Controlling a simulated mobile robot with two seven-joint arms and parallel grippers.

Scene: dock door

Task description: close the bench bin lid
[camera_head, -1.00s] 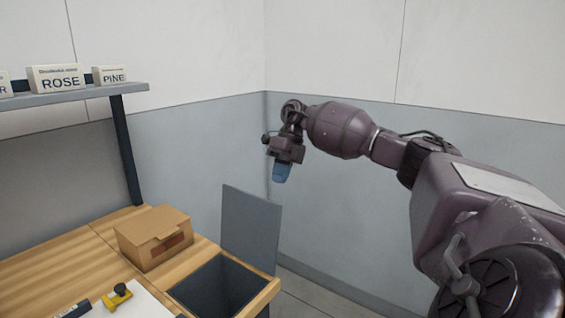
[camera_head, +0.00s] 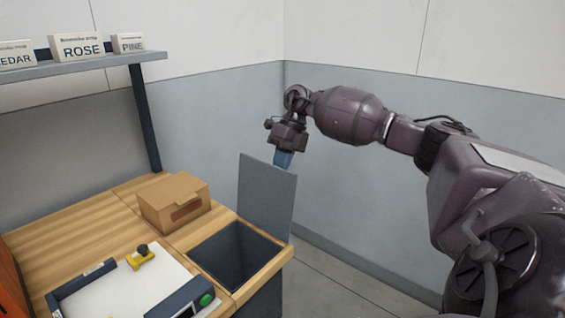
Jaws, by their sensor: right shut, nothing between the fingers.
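The bench bin (camera_head: 232,262) is a dark square opening set in the right end of the wooden bench. Its grey lid (camera_head: 265,200) stands open, nearly upright, along the bin's far right edge. My right gripper (camera_head: 283,160) is shut and empty, with blue fingers pointing down. It appears close to the lid's top edge, and the fingertips are partly hidden behind the lid. I cannot tell whether they touch it. My left gripper is not in view.
A cardboard box (camera_head: 174,203) sits on the bench just left of the bin. A white board (camera_head: 130,288) with a yellow-and-black item (camera_head: 140,257) and a green button (camera_head: 206,300) lies in front. A shelf (camera_head: 80,64) with labelled boxes hangs above. Walls stand behind.

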